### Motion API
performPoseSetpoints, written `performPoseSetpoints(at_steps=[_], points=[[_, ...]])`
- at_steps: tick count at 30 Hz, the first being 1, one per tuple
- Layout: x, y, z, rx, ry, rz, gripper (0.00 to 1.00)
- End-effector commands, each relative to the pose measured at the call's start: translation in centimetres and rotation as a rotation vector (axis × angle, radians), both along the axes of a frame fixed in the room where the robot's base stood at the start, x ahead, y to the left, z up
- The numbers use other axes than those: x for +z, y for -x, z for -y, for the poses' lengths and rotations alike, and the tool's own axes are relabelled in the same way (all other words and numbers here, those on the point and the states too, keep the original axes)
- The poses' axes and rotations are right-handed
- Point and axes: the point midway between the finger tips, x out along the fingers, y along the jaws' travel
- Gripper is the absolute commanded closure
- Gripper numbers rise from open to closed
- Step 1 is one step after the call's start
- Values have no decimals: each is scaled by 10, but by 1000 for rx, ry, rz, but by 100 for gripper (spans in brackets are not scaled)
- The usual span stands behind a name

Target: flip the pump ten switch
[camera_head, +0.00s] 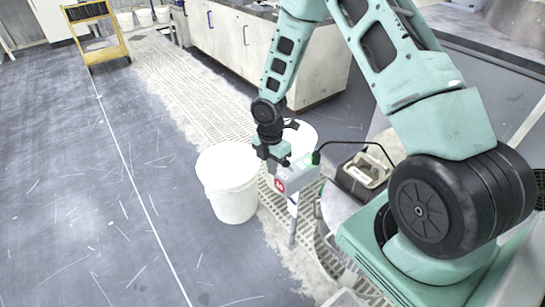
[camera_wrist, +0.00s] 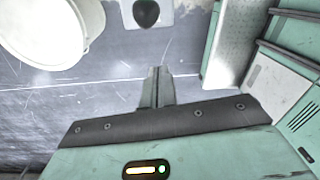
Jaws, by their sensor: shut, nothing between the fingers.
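A small pale box (camera_head: 300,175) with a red label stands on a thin post beside the white buckets in the head view. It may carry the pump ten switch, but no lettering is readable. In the wrist view a dark rounded knob (camera_wrist: 146,12) sits on a pale plate at the top edge, cut off by the frame. My gripper (camera_head: 277,165) is right at the box in the head view, and I cannot tell whether it touches. In the wrist view my gripper (camera_wrist: 160,72) has its fingers together and empty, a little below the knob.
A white bucket (camera_head: 228,185) stands close left of the box, and also shows in the wrist view (camera_wrist: 52,30). A dark cable runs from the box to the right. A yellow cart (camera_head: 97,35) is far off. The grey floor at left is clear.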

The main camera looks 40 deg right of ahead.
Motion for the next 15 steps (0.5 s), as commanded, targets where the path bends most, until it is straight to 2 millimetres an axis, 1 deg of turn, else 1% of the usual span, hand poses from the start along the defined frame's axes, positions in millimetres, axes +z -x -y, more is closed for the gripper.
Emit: performPoseSetpoints(at_steps=[1, 3, 5, 6, 9, 12, 15], points=[[-13, 2, -1, 2, 0, -5, 100], [-27, 3, -1, 1, 0, -4, 100], [-35, 3, 1, 0, 0, -2, 100], [-26, -1, 11, -7, 0, 2, 100], [-22, -4, 23, -6, 0, 2, 100], [-19, -5, 32, -4, 0, 0, 100], [-18, -7, 35, -1, 0, 0, 100]])
